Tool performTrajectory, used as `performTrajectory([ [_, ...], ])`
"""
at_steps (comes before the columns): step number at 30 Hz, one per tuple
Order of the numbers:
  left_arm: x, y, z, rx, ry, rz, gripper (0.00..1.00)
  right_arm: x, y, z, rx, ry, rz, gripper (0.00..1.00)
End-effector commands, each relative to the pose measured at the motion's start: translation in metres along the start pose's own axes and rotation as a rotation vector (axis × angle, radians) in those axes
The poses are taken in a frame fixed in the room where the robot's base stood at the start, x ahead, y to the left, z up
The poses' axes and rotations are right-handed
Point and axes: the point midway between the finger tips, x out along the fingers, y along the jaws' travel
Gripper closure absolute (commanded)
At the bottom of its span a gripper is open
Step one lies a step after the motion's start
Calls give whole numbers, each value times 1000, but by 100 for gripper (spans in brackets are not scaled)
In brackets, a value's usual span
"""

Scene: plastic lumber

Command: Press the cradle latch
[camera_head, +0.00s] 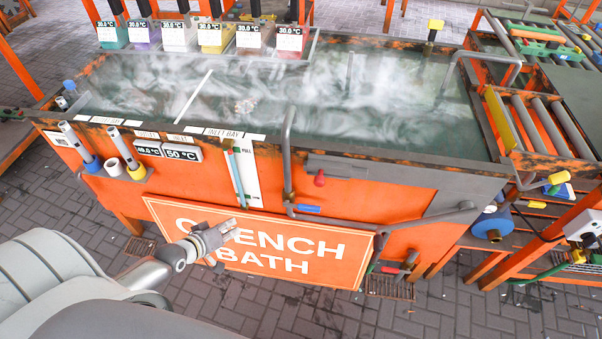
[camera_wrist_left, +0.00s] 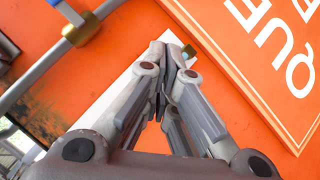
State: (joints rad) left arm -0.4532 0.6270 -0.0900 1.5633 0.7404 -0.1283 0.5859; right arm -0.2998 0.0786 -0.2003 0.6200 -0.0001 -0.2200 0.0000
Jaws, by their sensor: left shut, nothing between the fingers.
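I cannot tell for certain which part is the cradle latch. Candidates on the orange bath front are a small red knob (camera_head: 319,178) and a blue grip (camera_head: 307,208) beside a bent grey pipe (camera_head: 288,150). My left gripper (camera_head: 229,228) is shut and empty in front of the QUENCH BATH sign (camera_head: 300,250), hiding part of its lettering. In the left wrist view its fingertips (camera_wrist_left: 165,68) meet over a white strip (camera_wrist_left: 108,98), near a small brass-and-teal piece (camera_wrist_left: 190,52). I cannot tell whether they touch anything. My right gripper is not in view.
The steaming bath (camera_head: 400,165) fills the middle. Capped tubes (camera_head: 78,140) stand at left. A roller conveyor (camera_head: 545,125) is at right.

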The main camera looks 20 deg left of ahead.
Motion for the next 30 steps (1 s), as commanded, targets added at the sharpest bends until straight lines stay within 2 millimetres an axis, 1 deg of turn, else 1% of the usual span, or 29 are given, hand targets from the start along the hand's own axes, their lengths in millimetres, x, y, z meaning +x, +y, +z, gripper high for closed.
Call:
performTrajectory([
  [1, -7, 23, -19, -30, 12, 48, 100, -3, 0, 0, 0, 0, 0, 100],
  [2, -11, 36, -28, -53, 18, 77, 100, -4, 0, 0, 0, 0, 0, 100],
  [3, -17, 54, -39, -85, 22, 115, 100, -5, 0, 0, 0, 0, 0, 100],
  [5, -26, 80, -54, -132, 23, 171, 100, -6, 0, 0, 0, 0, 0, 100],
  [6, -33, 97, -62, -162, 19, 207, 100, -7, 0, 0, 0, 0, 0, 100],
  [9, -49, 136, -76, -227, 1, 286, 100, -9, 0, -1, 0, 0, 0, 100],
  [12, -63, 164, -84, -277, -22, 344, 100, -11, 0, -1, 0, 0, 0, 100],
  [13, -66, 172, -86, -288, -28, 358, 100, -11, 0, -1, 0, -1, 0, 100],
  [15, -72, 184, -89, -310, -39, 383, 100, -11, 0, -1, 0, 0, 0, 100],
  [18, -78, 194, -91, -329, -50, 403, 100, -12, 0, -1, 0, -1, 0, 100],
  [21, -79, 196, -91, -335, -53, 408, 100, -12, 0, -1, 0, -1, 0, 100],
  [30, -78, 196, -91, -334, -52, 407, 100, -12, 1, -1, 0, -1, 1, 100],
])
